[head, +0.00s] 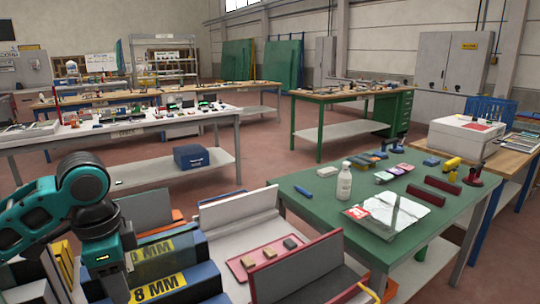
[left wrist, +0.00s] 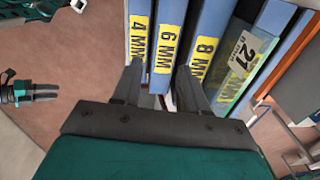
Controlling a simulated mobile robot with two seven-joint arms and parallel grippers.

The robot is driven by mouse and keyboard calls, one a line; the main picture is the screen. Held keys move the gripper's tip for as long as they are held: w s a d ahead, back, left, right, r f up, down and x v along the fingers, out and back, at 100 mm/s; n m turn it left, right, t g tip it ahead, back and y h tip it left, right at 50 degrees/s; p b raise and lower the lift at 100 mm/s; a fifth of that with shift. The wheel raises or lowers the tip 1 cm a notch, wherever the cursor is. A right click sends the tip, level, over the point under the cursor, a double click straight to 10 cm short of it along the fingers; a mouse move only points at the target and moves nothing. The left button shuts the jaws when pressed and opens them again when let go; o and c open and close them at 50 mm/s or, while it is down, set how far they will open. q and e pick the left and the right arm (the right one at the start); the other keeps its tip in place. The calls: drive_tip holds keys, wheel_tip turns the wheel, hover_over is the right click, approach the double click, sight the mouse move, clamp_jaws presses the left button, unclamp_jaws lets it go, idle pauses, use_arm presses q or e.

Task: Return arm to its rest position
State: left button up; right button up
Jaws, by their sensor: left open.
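My left arm (head: 85,185), teal and black, comes in at the lower left of the head view, bent with its wrist pointing down.
Yellow-labelled boxes (head: 175,288) stand close beside the left wrist, with upright grey panels (head: 147,208) behind. A red tray (head: 240,264) holds small blocks. A green table (head: 305,205) with a bottle (head: 344,181) and tools stands right. Open floor (head: 265,150) lies beyond.

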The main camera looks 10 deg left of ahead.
use_arm(q)
drive_tip(key=s+d+f+n+t+h, duration=0.2)
drive_tip(key=s+d+f, duration=0.4)
drive_tip(key=d+f, duration=0.65)
drive_tip(key=s+a+f+n+t+y, duration=0.1)
drive_tip(key=s+f+n, duration=0.2)
drive_tip(key=s, duration=0.3)
drive_tip(key=s+a+f+n, duration=0.2)
drive_tip(key=s+n, duration=0.2)
drive_tip(key=s, duration=0.2)
drive_tip(key=w+d+f+m+t+h, duration=0.1)
drive_tip(key=w+d+f+t, duration=0.2)
drive_tip(key=w+f+t, duration=0.4)
wheel_tip(320, 180, down, 2)
drive_tip(key=shift+w+f, duration=0.25)
drive_tip(key=shift+w, duration=0.15)
